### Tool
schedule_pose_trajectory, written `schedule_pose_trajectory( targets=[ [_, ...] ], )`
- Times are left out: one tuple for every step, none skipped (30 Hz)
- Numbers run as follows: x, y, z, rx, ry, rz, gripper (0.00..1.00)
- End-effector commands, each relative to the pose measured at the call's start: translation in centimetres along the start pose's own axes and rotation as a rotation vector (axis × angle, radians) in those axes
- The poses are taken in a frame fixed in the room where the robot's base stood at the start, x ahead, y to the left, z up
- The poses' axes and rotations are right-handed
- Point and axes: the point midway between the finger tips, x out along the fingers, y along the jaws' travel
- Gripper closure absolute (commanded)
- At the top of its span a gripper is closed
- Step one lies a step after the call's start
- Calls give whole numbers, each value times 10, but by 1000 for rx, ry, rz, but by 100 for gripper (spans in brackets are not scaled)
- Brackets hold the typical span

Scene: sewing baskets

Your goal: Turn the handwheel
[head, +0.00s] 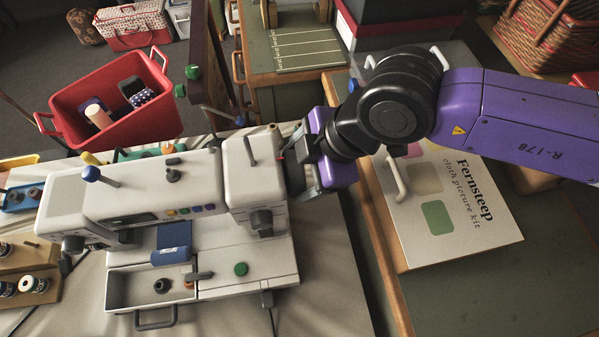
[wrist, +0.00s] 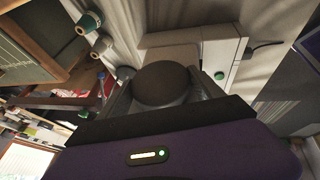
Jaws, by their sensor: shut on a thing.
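The white sewing machine (head: 150,215) stands on a cloth-covered table in the head view. My purple and black gripper (head: 290,172) is at the right end of the machine. In the wrist view, the dark round handwheel (wrist: 162,84) sits between the two fingers of my gripper (wrist: 163,98), which are shut on its sides. The head view does not show the handwheel clearly, as my gripper covers it. The white machine body (wrist: 205,50) shows behind the wheel in the wrist view.
A red basket (head: 150,125) with small items stands behind the machine. Thread spools (head: 32,285) stand on a wooden rack at the left. A picture kit box (head: 440,215) lies right of the machine, under my arm. Two spools (wrist: 95,35) show in the wrist view.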

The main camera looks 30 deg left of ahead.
Motion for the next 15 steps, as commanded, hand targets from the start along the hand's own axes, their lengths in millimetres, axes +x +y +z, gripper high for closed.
schedule_pose_trajectory(
  targets=[
    [5, -2, 2, -11, 1, 21, 65],
    [6, -2, 2, -16, 1, 33, 65],
    [6, -2, 2, -21, 1, 50, 65],
    [6, -3, 2, -27, 2, 61, 65],
    [6, -3, 2, -32, 2, 73, 65],
    [7, -3, 2, -38, 2, 88, 65],
    [7, -3, 2, -42, 3, 100, 65],
    [7, -3, 3, -47, 2, 111, 65],
    [7, -4, 3, -54, 2, 126, 65],
    [7, -4, 3, -58, 2, 137, 65],
    [8, -4, 3, -63, 2, 148, 65],
    [8, -4, 3, -69, 2, 164, 65],
    [8, -4, 3, -74, 2, 175, 65],
    [8, -5, 3, -79, 3, 186, 65],
    [9, -5, 3, -85, 2, 201, 65]
  ],
)
